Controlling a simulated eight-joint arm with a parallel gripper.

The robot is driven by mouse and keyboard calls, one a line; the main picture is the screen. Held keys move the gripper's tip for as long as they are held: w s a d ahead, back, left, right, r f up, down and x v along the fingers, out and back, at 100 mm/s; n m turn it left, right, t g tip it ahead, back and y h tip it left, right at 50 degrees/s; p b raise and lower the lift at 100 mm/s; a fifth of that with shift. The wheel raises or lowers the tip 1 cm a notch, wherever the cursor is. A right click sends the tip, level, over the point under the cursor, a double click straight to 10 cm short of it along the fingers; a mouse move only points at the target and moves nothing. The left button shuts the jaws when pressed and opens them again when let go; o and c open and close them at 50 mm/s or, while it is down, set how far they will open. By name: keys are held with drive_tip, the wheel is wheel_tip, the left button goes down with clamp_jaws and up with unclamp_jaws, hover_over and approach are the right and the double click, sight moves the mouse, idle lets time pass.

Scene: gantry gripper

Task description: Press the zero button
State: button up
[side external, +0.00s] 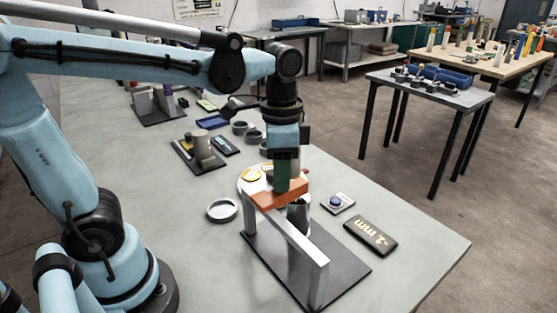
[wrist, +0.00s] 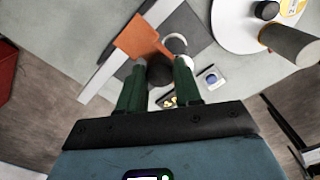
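The side view does not clearly show the gap.
The gantry's silver bar (side external: 290,232) and orange piece (side external: 279,194) stand close by my gripper on a dark base. A white round plate (wrist: 245,25), a grey ring (side external: 222,210) and several small parts lie around.

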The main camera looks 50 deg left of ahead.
clamp_jaws()
drive_tip(key=shift+a, duration=0.1)
idle(1.1)
drive_tip(key=shift+o, duration=1.1)
unclamp_jaws()
drive_tip(key=shift+w+r, duration=0.1)
drive_tip(key=shift+r, duration=0.3)
clamp_jaws()
wheel_tip(320, 180, up, 5)
drive_tip(key=shift+f, duration=0.2)
drive_tip(key=w+a+m+t+h, duration=0.15)
drive_tip(key=w+m+t, duration=0.25)
drive_tip(key=w, duration=0.5)
drive_tip(key=w+a+m+t+h, duration=0.1)
drive_tip(key=w+m+t+h, duration=0.3)
drive_tip(key=w, duration=0.6)
wheel_tip(320, 180, down, 8)
drive_tip(key=n+y, duration=0.1)
drive_tip(key=shift+s+d+f+y, duration=0.15)
drive_tip(key=shift+s+f+y, duration=0.05)
drive_tip(key=shift+s+y, duration=0.2)
